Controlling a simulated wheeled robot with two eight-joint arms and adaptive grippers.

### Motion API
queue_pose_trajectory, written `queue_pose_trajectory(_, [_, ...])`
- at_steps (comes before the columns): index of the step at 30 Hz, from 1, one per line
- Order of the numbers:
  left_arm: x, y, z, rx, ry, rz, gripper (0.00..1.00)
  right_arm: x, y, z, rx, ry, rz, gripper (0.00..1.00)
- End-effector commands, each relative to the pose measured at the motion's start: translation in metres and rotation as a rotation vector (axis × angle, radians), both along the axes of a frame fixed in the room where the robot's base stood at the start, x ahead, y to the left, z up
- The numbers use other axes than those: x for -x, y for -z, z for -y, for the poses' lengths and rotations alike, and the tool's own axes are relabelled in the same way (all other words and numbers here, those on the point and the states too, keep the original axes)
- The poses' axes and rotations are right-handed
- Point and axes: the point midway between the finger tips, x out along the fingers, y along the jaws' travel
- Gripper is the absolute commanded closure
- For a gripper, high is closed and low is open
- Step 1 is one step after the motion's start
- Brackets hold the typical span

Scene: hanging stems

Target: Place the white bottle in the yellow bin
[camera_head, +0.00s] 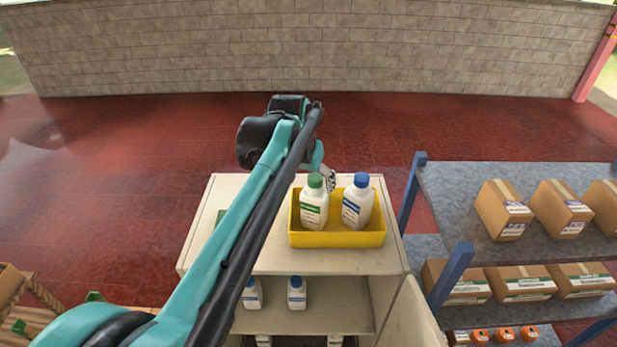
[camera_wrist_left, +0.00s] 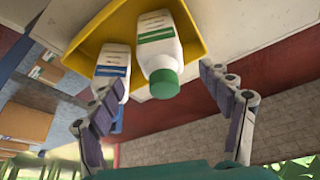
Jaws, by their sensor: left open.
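A white bottle with a green cap (camera_head: 314,203) stands upright in the yellow bin (camera_head: 338,240) on the cabinet top. A white bottle with a blue cap (camera_head: 357,203) stands in the bin to its right. My left gripper (camera_head: 328,178) is behind and just above the bin, mostly hidden by its arm. In the left wrist view its open fingers (camera_wrist_left: 160,80) are apart, with the green-capped bottle (camera_wrist_left: 157,40) showing between them and nothing gripped. The blue-capped bottle (camera_wrist_left: 113,62) is partly hidden behind the left finger there. My right gripper is out of view.
The cabinet (camera_head: 270,259) holds more white bottles (camera_head: 297,292) on its inner shelf, and its door (camera_head: 412,320) stands open. A metal rack (camera_head: 450,200) with cardboard boxes (camera_head: 503,209) is at the right. My left arm crosses over the cabinet's left side.

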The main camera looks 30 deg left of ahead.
Motion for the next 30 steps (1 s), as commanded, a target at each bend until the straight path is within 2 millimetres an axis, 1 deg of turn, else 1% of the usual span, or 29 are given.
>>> queue_pose_trajectory(1, [0.003,-0.008,0.0,0.0,-0.001,0.0,0.21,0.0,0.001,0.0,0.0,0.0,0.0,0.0])
queue_pose_trajectory(3, [0.007,-0.016,0.001,0.0,-0.001,0.0,0.21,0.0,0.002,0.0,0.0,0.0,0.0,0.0])
queue_pose_trajectory(6, [0.01,-0.024,0.001,0.0,-0.001,0.0,0.21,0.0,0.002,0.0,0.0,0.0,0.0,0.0])
queue_pose_trajectory(10, [0.012,-0.027,0.003,-0.001,0.001,0.001,0.21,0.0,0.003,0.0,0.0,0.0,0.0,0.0])
queue_pose_trajectory(11, [0.014,-0.026,0.006,-0.001,0.003,0.003,0.21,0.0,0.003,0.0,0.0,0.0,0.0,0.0])
queue_pose_trajectory(13, [0.021,-0.019,0.018,-0.005,0.013,0.014,0.21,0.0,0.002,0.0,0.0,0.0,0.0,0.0])
queue_pose_trajectory(14, [0.026,-0.015,0.025,-0.008,0.019,0.023,0.21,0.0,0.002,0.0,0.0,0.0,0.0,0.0])
queue_pose_trajectory(17, [0.052,0.008,0.06,-0.017,0.049,0.062,0.21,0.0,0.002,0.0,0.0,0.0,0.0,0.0])
queue_pose_trajectory(18, [0.065,0.021,0.075,-0.02,0.063,0.082,0.21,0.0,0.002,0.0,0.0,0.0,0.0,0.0])
queue_pose_trajectory(20, [0.084,0.041,0.095,-0.024,0.084,0.112,0.21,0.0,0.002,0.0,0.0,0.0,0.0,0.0])
queue_pose_trajectory(21, [0.096,0.055,0.106,-0.025,0.097,0.131,0.21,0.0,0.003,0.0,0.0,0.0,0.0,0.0])
queue_pose_trajectory(24, [0.124,0.088,0.129,-0.023,0.125,0.176,0.21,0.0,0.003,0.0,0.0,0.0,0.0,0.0])
queue_pose_trajectory(27, [0.143,0.112,0.143,-0.021,0.144,0.207,0.21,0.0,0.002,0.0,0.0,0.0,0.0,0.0])
queue_pose_trajectory(30, [0.152,0.126,0.149,-0.019,0.155,0.224,0.21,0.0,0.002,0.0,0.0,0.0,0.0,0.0])
